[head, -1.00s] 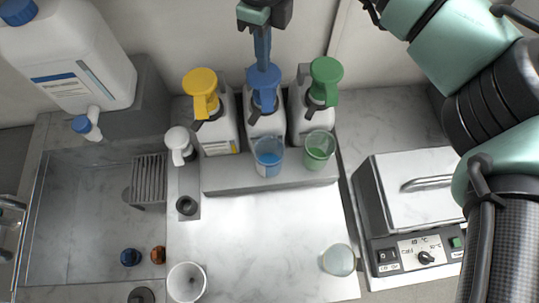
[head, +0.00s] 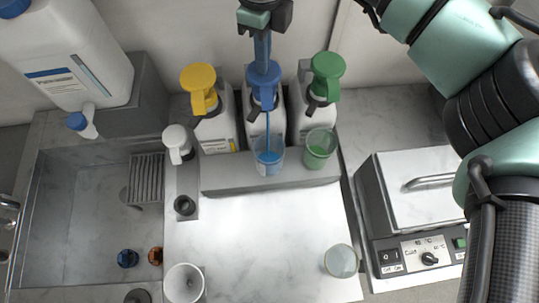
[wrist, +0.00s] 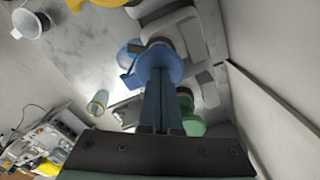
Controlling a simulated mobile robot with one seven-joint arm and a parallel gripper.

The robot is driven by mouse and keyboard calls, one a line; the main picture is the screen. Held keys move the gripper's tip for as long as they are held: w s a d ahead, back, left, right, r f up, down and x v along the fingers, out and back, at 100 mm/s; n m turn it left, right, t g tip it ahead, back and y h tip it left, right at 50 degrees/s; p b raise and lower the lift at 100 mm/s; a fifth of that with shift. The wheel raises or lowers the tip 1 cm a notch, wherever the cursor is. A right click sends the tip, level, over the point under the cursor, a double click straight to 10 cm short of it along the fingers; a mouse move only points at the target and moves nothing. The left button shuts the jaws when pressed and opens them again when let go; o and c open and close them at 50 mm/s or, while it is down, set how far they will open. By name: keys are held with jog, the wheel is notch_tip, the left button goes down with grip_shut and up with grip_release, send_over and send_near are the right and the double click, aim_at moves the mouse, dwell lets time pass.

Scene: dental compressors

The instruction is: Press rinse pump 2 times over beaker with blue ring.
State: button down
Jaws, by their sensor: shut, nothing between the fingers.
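My gripper (head: 263,68) is shut and empty, its blue fingers pointing down onto the top of the blue pump head (head: 262,96). They appear to touch it; the wrist view also shows the fingers (wrist: 160,100) at the blue head (wrist: 158,60). A thin blue stream (head: 267,125) runs from its spout into a clear beaker (head: 269,162) holding blue liquid on the grey ledge. Any ring on this beaker cannot be made out clearly. The blue pump's white bottle (head: 253,122) stands behind it.
A yellow pump (head: 200,85) stands left and a green pump (head: 326,75) right, with a green-filled beaker (head: 319,148) before it. Another clear beaker (head: 341,261) stands at the front right. A sink (head: 75,220) lies left, and a metal-lidded unit (head: 415,195) right.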

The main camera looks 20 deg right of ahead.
jog(key=shift+s+f+b, duration=0.1)
jog(key=shift+f+b, duration=0.75)
jog(key=shift+f, duration=0.55)
jog(key=shift+r, duration=0.1)
jog(key=shift+r+p, duration=1.4)
jog(key=shift+r, duration=0.95)
jog(key=shift+r, duration=0.1)
notch_tip(320, 180, up, 6)
jog(key=p, duration=0.3)
